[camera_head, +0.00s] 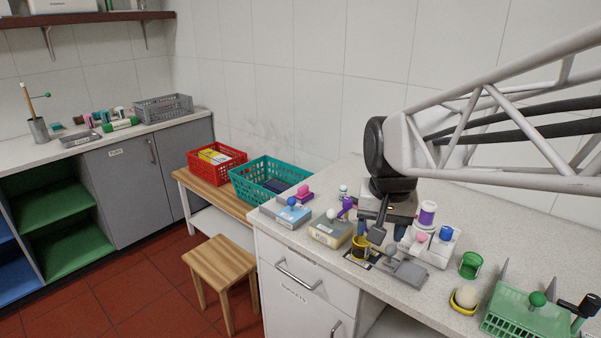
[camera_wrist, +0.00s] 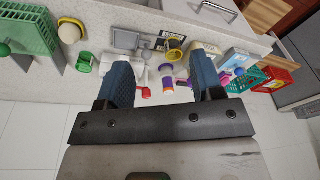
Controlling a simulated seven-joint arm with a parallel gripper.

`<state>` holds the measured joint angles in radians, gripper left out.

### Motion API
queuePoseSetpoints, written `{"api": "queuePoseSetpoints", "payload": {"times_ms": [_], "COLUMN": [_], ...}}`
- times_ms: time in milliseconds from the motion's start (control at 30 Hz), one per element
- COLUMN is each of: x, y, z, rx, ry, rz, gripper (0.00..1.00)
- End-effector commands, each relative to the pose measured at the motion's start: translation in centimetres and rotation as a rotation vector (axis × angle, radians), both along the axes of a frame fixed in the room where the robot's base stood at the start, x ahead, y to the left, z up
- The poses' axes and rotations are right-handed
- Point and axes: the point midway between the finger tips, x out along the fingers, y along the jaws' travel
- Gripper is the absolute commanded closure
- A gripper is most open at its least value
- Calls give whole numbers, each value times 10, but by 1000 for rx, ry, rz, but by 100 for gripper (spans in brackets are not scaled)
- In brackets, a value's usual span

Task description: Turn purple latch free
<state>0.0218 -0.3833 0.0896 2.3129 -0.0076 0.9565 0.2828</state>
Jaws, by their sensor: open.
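A small purple latch (camera_head: 346,206) sits on the counter, beside the beige labelled box with a white knob. A white-and-purple bottle (camera_head: 428,214) stands right of my gripper. The latch's lower part and its mounting are too small to make out.
A yellow cup (camera_head: 359,250) and a grey plate (camera_head: 408,273) lie near the front edge. A white block with pink and blue knobs (camera_head: 432,249) is close on the right. A green cup (camera_head: 470,264) and green rack (camera_head: 528,318) stand farther right. The wall is behind.

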Motion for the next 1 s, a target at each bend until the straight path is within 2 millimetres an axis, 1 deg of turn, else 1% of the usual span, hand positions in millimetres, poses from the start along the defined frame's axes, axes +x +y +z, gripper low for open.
{"api": "queuePoseSetpoints", "payload": {"times_ms": [33,300,533,767,1000], "x": [13,76,130,184,239], "y": [-1,-5,-10,-14,-20], "z": [0,1,-6,-18,-36], "rx": [4,22,35,45,55], "ry": [7,32,56,79,103], "rz": [-21,-139,-239,-340,-445], "gripper": [39,39,39,39,39]}}
